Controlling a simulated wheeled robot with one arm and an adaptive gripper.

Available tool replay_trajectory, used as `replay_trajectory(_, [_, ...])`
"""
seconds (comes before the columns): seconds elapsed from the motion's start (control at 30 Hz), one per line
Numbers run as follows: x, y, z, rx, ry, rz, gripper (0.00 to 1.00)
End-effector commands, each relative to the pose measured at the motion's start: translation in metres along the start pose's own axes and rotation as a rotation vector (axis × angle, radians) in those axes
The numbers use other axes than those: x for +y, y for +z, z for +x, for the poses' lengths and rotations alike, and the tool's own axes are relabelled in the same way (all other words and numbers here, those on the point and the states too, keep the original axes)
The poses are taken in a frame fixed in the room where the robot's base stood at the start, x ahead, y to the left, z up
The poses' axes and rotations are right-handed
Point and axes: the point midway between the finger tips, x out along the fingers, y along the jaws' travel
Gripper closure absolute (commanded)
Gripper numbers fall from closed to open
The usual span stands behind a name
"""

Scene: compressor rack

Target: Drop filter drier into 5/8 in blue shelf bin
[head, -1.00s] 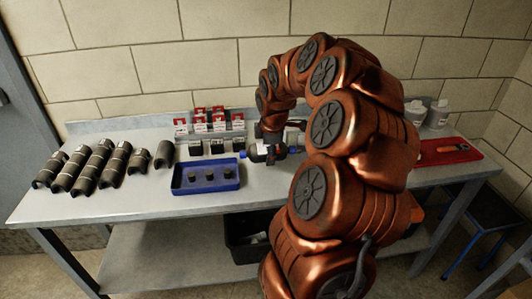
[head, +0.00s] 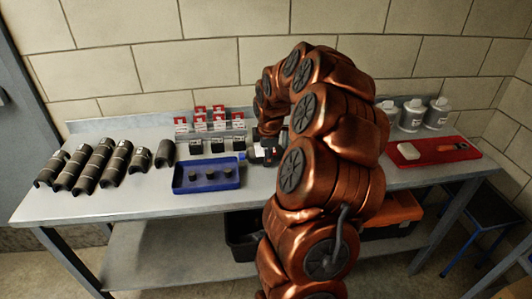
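My gripper (head: 263,152) is low over the bench, just right of the blue tray, and points down. Its fingers are small and dark, and I cannot tell whether they are open or shut. A small blue piece (head: 242,156) shows at the left side of the gripper; I cannot tell whether it is part of the filter drier or touches the fingers. No filter drier can be made out for certain. No blue shelf bin with a readable 5/8 in label shows; my arm hides the bench's middle right.
A blue tray (head: 207,187) holds three dark pieces. Red-and-white boxes (head: 200,124) stand behind it. Dark half-pipe sleeves (head: 100,165) lie at left. A red mat (head: 430,152) and white bottles (head: 437,113) are at right. A black crate (head: 240,245) sits below.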

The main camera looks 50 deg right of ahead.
Motion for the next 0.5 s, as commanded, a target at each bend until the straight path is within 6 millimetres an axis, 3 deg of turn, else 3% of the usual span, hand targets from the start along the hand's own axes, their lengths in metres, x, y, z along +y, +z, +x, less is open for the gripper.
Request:
replay_trajectory(0.13, [-0.0006,0.0000,0.0023,0.000,0.001,0.000,0.92])
replay_trajectory(0.17, [-0.0008,0.0000,0.0026,0.000,0.001,0.000,0.37])
replay_trajectory(0.4, [-0.0005,-0.0002,0.0020,0.000,0.001,0.000,0.13])
replay_trajectory(0.5, [-0.0006,-0.0003,0.0020,0.000,0.001,0.000,0.13])
